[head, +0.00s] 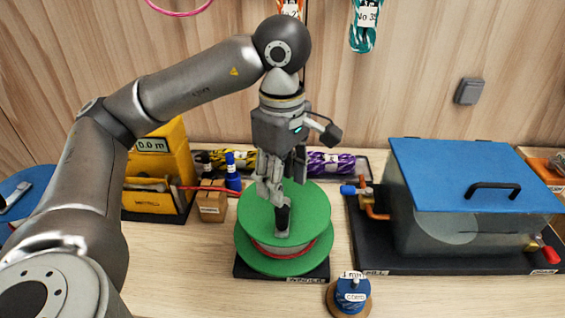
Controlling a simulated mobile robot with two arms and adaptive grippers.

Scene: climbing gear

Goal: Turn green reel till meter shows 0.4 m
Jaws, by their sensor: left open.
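The green reel (311,213) stands on a dark base on the wooden bench, in the middle of the head view. A little red line shows wound between its two flanges. The yellow meter box (181,152) stands left of it, and its display (152,145) reads 0.0 m. A red line runs from the box towards the reel past a small wooden block. My left gripper (284,212) points down over the reel's upper flange, with its fingers open. One fingertip is at or just above the flange; I cannot tell whether it touches. My right gripper is not in view.
A clear tank with a blue lid (472,176) stands at the right. A small blue spool (351,292) sits in front of the reel. Coiled cords (331,163) lie in a tray behind. Bare bench (190,275) lies front left.

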